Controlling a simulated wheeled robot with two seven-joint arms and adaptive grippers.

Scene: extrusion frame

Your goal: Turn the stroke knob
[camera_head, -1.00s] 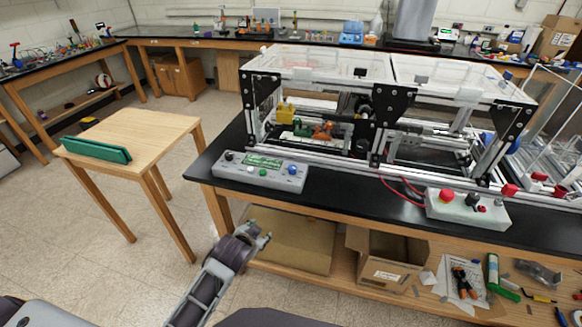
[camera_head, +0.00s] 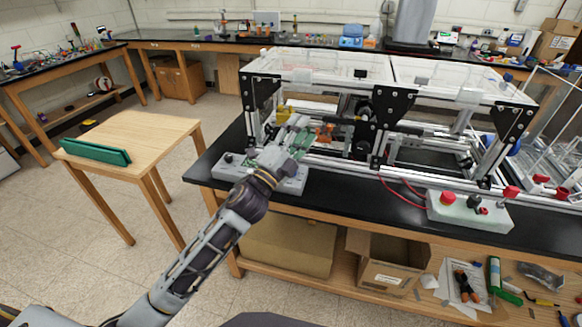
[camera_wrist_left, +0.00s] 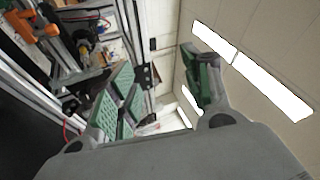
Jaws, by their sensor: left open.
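The grey control box (camera_head: 232,171) lies on the black bench top in front of the extrusion frame. A dark knob (camera_head: 229,157) shows at its left end. My left forearm and wrist cover the middle of the box, so its display and most other controls are hidden. I cannot read which knob is the stroke knob. My left gripper (camera_head: 296,136) is above and beyond the box, close to the front of the frame. In the left wrist view its green-padded fingers (camera_wrist_left: 163,88) are spread with nothing between them. My right gripper is not in view.
The extrusion frame (camera_head: 381,160) with clear top panels stands just behind the box. A second control box (camera_head: 468,213) with a red button sits to the right, with red cables running to it. Bare bench top lies between the boxes. A small wooden table (camera_head: 150,131) stands at left.

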